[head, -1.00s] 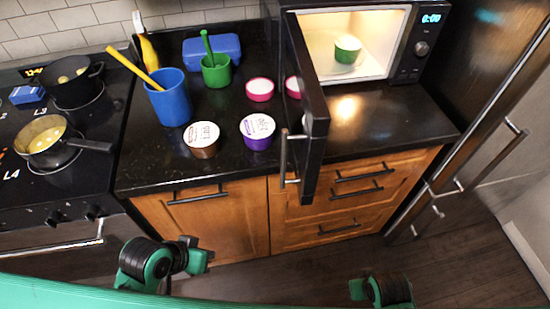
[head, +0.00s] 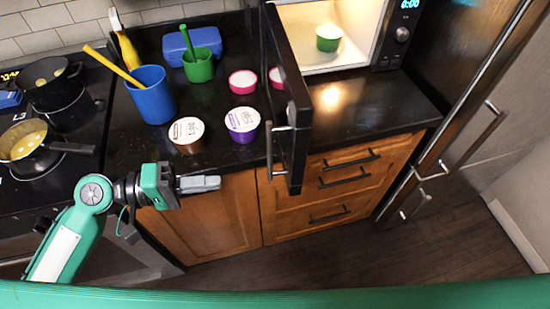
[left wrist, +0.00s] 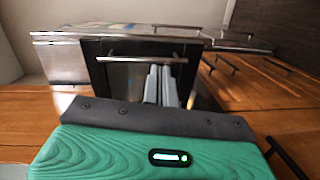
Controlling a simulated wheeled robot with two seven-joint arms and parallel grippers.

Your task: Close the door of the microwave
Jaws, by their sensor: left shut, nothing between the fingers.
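The microwave (head: 392,45) stands at the back right of the counter with its lit inside showing. Its dark door (head: 290,100) stands open, swung out toward me past the counter's front edge, with a metal bar handle (head: 270,148). A green and white cup (head: 328,38) is inside the microwave. My left gripper (head: 216,183) is shut and empty, in front of the cabinets, to the left of the door and apart from it. In the left wrist view, its fingers (left wrist: 160,85) point toward a dark panel with a bar handle. My right gripper is not in view.
On the counter left of the door are a blue cup (head: 152,97), a green cup (head: 198,66) and several tubs, including a purple one (head: 242,124) near the door. Pans sit on the stove (head: 85,140). A fridge (head: 480,70) stands at the right.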

